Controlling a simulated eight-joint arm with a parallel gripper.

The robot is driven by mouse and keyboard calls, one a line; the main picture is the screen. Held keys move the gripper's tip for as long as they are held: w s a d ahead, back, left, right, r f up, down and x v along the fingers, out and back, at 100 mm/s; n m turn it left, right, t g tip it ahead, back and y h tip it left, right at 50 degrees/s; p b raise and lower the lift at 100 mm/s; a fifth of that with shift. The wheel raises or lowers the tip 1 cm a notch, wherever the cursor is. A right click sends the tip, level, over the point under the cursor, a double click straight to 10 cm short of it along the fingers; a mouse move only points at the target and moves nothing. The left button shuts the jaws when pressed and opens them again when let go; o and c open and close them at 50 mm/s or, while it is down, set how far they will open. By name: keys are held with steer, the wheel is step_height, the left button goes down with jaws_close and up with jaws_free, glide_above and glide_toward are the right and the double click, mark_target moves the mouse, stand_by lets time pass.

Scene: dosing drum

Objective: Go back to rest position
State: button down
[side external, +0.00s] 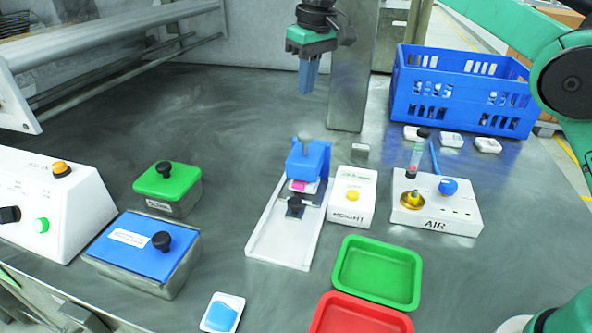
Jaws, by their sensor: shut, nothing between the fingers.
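My gripper (307,78) hangs at the top middle of the side external view, with a green body and blue fingers pointing down. The fingers are together, with nothing between them. It is up in the air, apart from everything on the table, behind the blue-topped press (307,162) on its white base. A small pink item (299,186) shows under the press's blue head.
A grey post (348,80) stands close right of my gripper. A blue crate (463,90) is at the back right.

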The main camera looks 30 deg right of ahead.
steer(key=shift+r, duration=0.1)
steer(key=s+d+m+t, duration=0.25)
steer(key=s+d, duration=0.25)
steer(key=s, duration=0.4)
steer(key=s+d+f+t, duration=0.2)
steer(key=s+f+t, duration=0.1)
steer(key=s+f, duration=0.5)
steer(key=shift+s+d+f, duration=0.2)
steer(key=shift+s+f, duration=0.1)
steer(key=shift+s, duration=0.7)
steer(key=c, duration=1.5)
jaws_free()
steer(key=shift+m, duration=0.25)
